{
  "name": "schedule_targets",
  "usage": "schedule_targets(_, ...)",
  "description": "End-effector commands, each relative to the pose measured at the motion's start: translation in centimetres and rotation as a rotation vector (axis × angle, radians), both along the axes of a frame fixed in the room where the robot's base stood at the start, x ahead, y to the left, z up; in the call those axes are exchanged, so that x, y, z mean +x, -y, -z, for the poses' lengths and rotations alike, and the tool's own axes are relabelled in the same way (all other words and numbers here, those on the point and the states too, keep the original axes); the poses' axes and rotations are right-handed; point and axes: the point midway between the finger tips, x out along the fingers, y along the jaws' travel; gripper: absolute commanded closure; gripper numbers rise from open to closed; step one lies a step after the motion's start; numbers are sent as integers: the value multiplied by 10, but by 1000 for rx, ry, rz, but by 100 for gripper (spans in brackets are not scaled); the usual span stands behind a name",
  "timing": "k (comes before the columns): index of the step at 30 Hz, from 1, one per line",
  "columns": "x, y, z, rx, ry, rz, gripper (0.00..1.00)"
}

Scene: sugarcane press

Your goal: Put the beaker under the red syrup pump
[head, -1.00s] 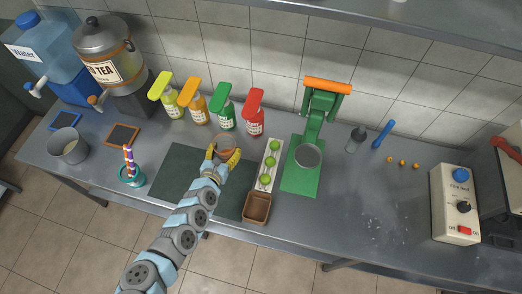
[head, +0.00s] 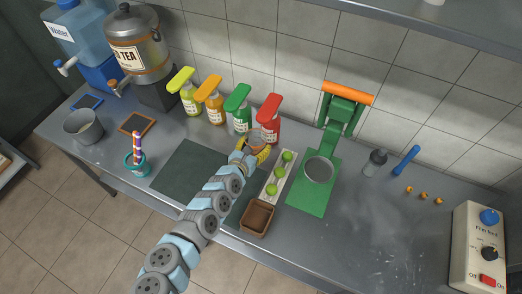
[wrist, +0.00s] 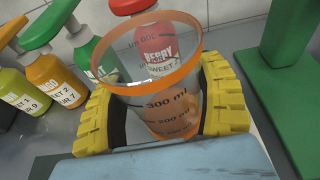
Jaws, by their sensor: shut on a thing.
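The beaker (wrist: 160,88) is clear with an orange rim and volume marks, and it is gripped between the yellow fingers of my gripper (wrist: 163,115) in the wrist view. In the head view my gripper (head: 258,150) holds the beaker (head: 257,136) just in front of the pump bottles. The red syrup pump (head: 268,120) stands behind the beaker and slightly right. In the wrist view its berry label (wrist: 160,55) shows through and above the beaker. I cannot tell whether the beaker touches the counter.
Green (head: 238,110), orange (head: 211,100) and yellow (head: 185,92) pumps stand left of the red one. A white tray of limes (head: 277,180), a brown box (head: 257,218) and a green press (head: 335,150) are to the right. A dark mat (head: 190,172) lies left of my arm.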

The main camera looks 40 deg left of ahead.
Motion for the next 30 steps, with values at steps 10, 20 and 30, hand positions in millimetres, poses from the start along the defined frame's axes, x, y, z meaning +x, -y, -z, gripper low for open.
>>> schedule_targets(10,25,-14,19,-5,7,-5,64)
schedule_targets(20,40,-23,41,-4,4,-6,64)
schedule_targets(30,53,-29,59,-3,2,-4,64)
